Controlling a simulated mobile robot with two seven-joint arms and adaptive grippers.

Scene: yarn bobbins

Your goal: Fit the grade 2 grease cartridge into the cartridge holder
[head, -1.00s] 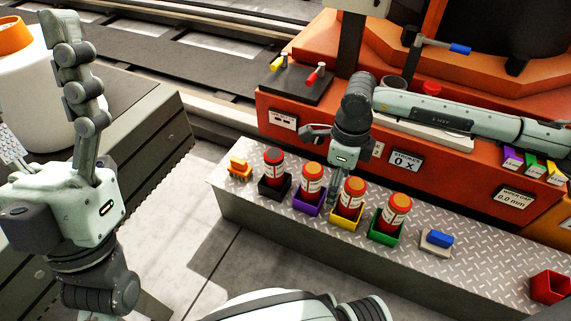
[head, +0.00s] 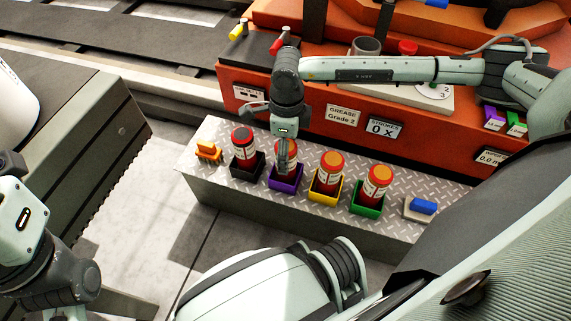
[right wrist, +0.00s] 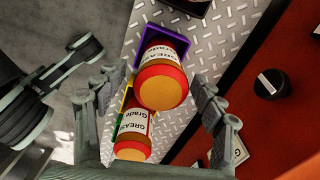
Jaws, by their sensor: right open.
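Red-capped cartridges with white labels stand in a row of small bins. One (head: 244,145) is in the black bin, one (head: 294,160) in the purple bin, one (head: 329,172) in the yellow bin and one (head: 376,183) in the green bin. Their grade numbers are unreadable. My right gripper (head: 268,135) is open above the purple-bin cartridge and partly hides it. In the right wrist view that cartridge (right wrist: 163,80) shows between the spread fingers, contact unclear. My left gripper's base is at the lower left; its fingers are out of frame. I cannot identify the cartridge holder surely.
A sign (head: 343,115) on the orange machine reads "GREASE Grade 2"; another (head: 384,128) reads "STROKES 0 X". A grey cup (head: 366,46) and red knob (head: 407,47) are on the machine. An orange block (head: 208,151) and blue-topped block (head: 422,207) flank the bins.

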